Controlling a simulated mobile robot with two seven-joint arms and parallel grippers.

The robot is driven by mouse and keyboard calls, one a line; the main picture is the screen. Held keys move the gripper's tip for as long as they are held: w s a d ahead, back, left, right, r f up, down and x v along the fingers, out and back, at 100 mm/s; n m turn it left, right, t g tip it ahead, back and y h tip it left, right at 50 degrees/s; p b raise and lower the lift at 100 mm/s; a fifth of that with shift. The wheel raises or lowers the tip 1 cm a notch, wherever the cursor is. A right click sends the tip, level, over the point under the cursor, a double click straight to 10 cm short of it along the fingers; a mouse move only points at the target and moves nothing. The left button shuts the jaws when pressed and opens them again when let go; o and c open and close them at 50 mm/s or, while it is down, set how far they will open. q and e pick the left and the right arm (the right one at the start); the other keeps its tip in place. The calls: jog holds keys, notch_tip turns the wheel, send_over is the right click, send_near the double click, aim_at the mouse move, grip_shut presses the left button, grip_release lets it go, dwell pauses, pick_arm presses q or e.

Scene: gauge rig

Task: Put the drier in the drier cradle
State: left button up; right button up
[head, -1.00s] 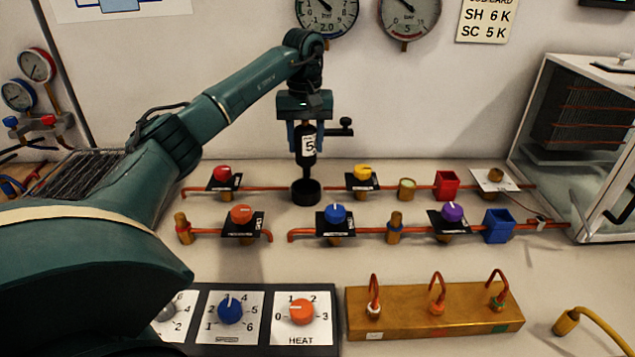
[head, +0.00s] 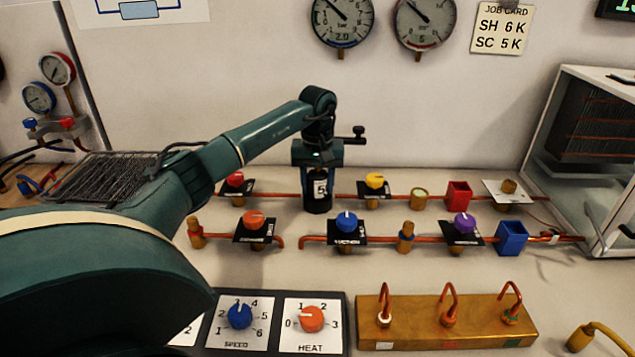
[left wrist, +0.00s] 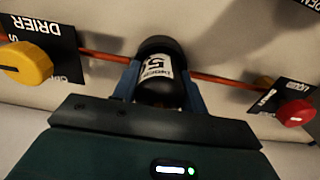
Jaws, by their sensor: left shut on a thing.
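The drier (head: 320,188) is a black cylinder with a white label bearing a 5. My left gripper (head: 319,177) is shut around it and holds it upright. The drier cradle (head: 318,206) is a short black cup on the back pipe line. The drier's lower end is down at the cradle and appears to be inside it; the exact seating is hidden. In the left wrist view the drier (left wrist: 158,72) sits between the blue fingers of my left gripper (left wrist: 160,88), with a dark round shape around its far end. My right gripper is not in view.
A red-knob valve (head: 234,180) stands left of the cradle and a yellow-knob valve (head: 374,181) right of it. The blue-knob valve (head: 346,222) is in front. A red box (head: 458,195), a blue box (head: 511,237) and a brass block (head: 445,320) are further right.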

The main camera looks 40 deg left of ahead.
pick_arm(q)
jog(key=o, duration=1.2)
jog(key=shift+c, duration=0.2)
notch_tip(320, 180, up, 12)
jog(key=shift+r, duration=0.15)
